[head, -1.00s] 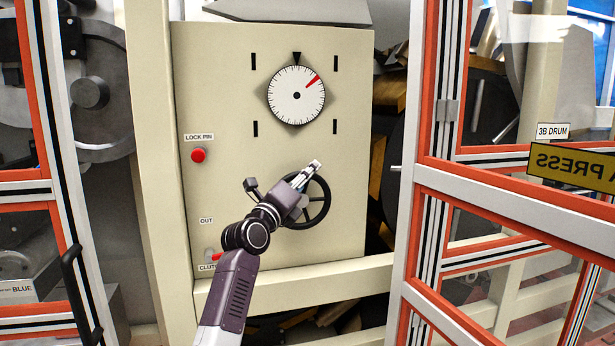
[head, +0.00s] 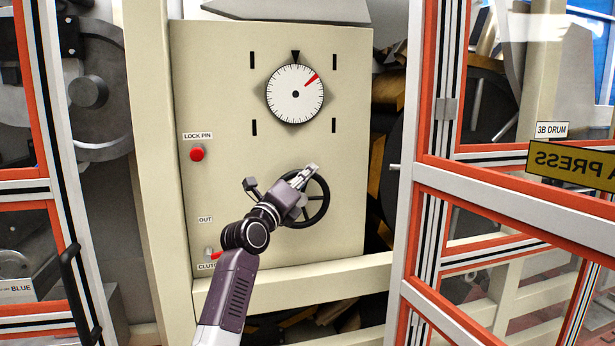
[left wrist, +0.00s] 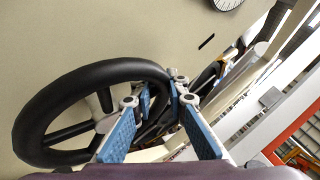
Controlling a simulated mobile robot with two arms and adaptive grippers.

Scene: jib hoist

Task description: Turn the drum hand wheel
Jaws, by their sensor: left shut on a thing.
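The drum hand wheel (head: 326,200) is black with spokes and sits on the lower part of a cream panel (head: 225,80). My left arm covers its left side in the head view. My left gripper (head: 310,170) is at the wheel's upper rim, shut on it. In the left wrist view the wheel (left wrist: 42,108) fills the left side, and the blue-padded fingers of my left gripper (left wrist: 160,110) straddle its rim. A white dial (head: 295,94) above has a red pointer toward the upper right and a black marker at its top. My right gripper is not in view.
A red lock pin knob (head: 197,154) is on the panel's left, above a clutch lever (head: 214,256) with a red part. An orange-edged guard frame (head: 425,110) stands close on the right, another guard frame (head: 45,110) on the left. A cream beam (head: 290,290) runs below.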

